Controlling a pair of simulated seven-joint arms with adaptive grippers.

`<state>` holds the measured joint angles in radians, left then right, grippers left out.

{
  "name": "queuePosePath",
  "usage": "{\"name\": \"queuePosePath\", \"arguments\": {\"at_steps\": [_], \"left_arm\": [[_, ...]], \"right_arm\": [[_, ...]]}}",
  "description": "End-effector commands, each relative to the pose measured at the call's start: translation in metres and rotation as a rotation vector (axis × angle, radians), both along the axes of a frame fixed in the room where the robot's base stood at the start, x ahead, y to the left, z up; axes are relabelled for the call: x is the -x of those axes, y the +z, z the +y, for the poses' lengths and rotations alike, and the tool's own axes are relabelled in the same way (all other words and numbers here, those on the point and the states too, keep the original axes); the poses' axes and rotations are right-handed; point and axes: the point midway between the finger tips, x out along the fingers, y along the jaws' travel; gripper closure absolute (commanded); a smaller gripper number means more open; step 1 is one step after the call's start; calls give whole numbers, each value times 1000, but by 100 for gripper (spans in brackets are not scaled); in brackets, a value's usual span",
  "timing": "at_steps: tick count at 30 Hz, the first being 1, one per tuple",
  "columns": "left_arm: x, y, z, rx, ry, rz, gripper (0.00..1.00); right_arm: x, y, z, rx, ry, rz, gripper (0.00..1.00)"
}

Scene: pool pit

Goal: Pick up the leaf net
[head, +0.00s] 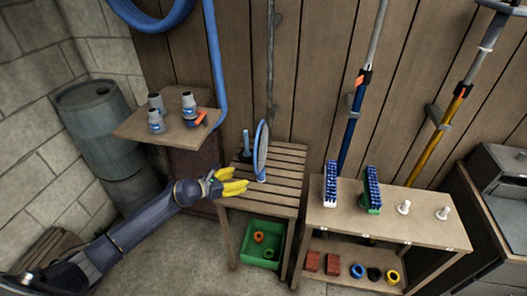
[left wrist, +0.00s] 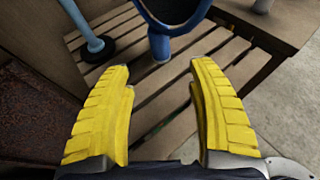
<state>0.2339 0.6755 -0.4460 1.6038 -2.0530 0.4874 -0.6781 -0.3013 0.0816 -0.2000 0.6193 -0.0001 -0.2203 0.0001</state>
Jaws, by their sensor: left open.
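The leaf net (head: 262,150) appears to be the blue-rimmed oval hoop standing upright on the slatted wooden bench (head: 285,160). In the left wrist view, its blue lower end (left wrist: 160,46) rises from the slats, with the dark mesh and rim above it, cut off by the top edge. My left gripper (head: 243,180), with yellow fingers, is in front and to the left of the net's base. In the left wrist view, its open fingers (left wrist: 160,75) have nothing between them, and the net's lower end lies just beyond the gap. My right gripper is not in view.
A blue rod on a black round base (left wrist: 95,44) stands on the bench, left of the net. A shelf with small bottles (head: 130,128) is to the left. A green crate (head: 246,240) sits under the bench. A brush table (head: 390,215) is to the right.

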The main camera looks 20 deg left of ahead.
Motion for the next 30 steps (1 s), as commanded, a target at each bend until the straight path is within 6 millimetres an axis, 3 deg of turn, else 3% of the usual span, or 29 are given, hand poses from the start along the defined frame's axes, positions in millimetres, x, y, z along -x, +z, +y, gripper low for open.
{"name": "queuePosePath", "arguments": {"at_steps": [12,24,30], "left_arm": [[-56,-26,-37,4,2,0,41],[-72,-36,-47,3,2,2,41],[-89,-44,-59,4,2,2,41]], "right_arm": [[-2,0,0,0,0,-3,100],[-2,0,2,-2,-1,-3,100],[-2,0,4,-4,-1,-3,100]]}}
